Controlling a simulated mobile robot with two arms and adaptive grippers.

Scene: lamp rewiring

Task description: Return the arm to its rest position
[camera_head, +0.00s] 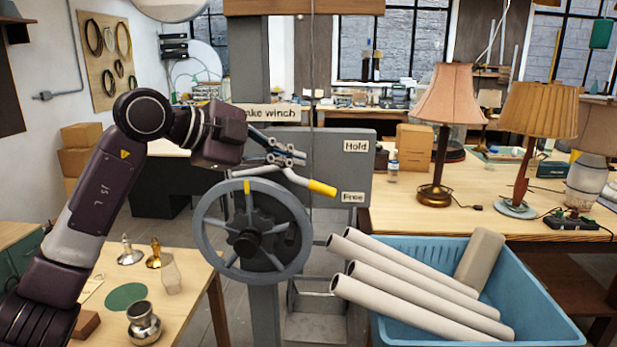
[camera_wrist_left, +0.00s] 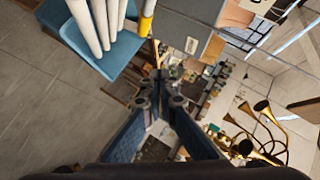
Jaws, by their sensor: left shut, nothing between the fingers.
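My left arm comes in from the left in the head view. Its gripper (camera_head: 289,155) is shut and empty, in front of the winch post, close to the grey lever with a yellow end (camera_head: 322,188). I cannot tell whether they touch. The grey winch wheel (camera_head: 253,231) is just below the gripper. A panel beside it carries the labels "Hold" (camera_head: 356,146) and "Free" (camera_head: 353,197). In the left wrist view the shut fingers (camera_wrist_left: 160,82) point away from the camera, and the yellow lever end (camera_wrist_left: 146,22) shows above them. My right gripper is not in view.
A blue crate (camera_head: 553,312) with several pale tubes stands at the lower right. Lamps stand on the right-hand table (camera_head: 400,213). A small table (camera_head: 196,300) with lamp parts is at the lower left, under my left arm. A pegboard (camera_head: 104,62) hangs on the left wall.

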